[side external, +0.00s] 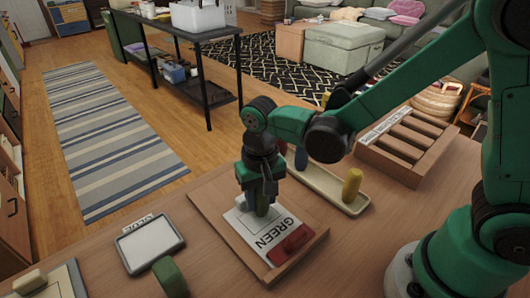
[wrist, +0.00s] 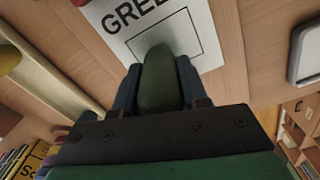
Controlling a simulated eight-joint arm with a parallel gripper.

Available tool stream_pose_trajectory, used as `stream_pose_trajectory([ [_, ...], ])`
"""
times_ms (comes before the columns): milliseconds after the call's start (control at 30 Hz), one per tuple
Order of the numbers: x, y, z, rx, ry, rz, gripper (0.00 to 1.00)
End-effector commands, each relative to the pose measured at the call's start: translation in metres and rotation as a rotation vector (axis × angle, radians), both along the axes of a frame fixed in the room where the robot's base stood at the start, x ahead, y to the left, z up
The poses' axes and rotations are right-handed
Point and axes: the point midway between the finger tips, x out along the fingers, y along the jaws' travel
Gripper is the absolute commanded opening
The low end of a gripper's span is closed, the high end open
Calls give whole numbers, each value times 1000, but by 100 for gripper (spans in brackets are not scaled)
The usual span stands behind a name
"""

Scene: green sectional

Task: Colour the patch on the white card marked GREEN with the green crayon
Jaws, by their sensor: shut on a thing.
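The white card (side external: 262,233) marked GREEN lies on a wooden board, and its lettering also shows in the wrist view (wrist: 125,18). An outlined rectangular patch (wrist: 190,45) is on the card; the part of it I can see looks white. My gripper (side external: 262,208) points down over the card. It is shut on a thick dark green crayon (wrist: 158,82), whose end lies over the patch in the wrist view. The crayon hides part of the patch, and I cannot tell whether its tip touches the card.
A red clip (side external: 291,243) sits at the card's near right edge on the wooden board (side external: 213,205). A pale tray (side external: 325,187) behind holds a yellow crayon (side external: 352,185) and a blue one (side external: 301,158). A slotted wooden rack (side external: 408,147) stands right; a grey-framed pad (side external: 150,243) lies left.

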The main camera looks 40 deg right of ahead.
Motion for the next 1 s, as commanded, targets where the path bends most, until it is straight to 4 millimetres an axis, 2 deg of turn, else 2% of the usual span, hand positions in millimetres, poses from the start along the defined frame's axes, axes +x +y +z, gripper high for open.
stream_pose_trajectory([
  [533,0,51,0,0,0,2,0],
  [1000,0,7,0,0,0,-4,0],
])
